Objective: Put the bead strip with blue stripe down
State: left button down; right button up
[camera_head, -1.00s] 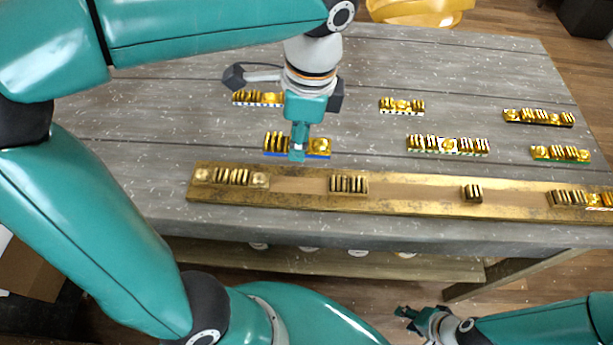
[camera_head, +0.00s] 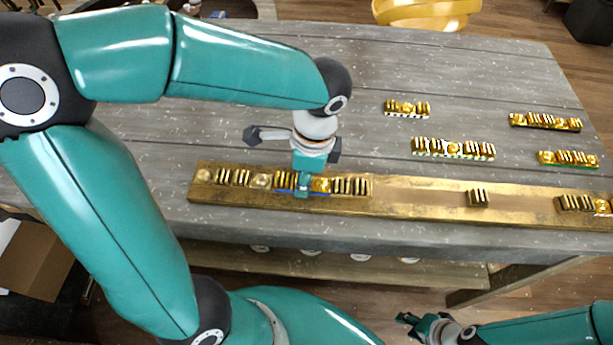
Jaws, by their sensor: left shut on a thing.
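The bead strip with blue stripe (camera_head: 287,181) is at the gilt rail (camera_head: 420,190), in the gap between the fixed bead groups at its left end. Its blue edge shows along the front. My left gripper (camera_head: 302,190) is shut on the strip from above and hides its middle. I cannot tell whether the strip rests fully in the rail or hovers just over it. My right gripper (camera_head: 408,320) is at the bottom of the view, below the table's front edge, away from the strips; its jaws are too small to read.
Other bead strips lie on the grey table (camera_head: 350,60): a small white-edged one (camera_head: 407,108), a longer one (camera_head: 453,149), a dark-edged one (camera_head: 545,122) and a green-edged one (camera_head: 568,158). A yellow bowl-like object (camera_head: 425,12) is at the back. The rail has bare gaps further right.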

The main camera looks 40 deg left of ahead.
pick_arm(q)
jog(key=shift+f, duration=0.2)
jog(key=c, duration=0.8)
grip_release()
jog(key=shift+r, duration=0.1)
jog(key=shift+o, duration=0.2)
jog(key=shift+r, duration=0.15)
notch_tip(320, 180, up, 12)
jog(key=d+p, duration=0.1)
jog(key=shift+w+d, duration=0.15)
jog(key=shift+w, duration=0.25)
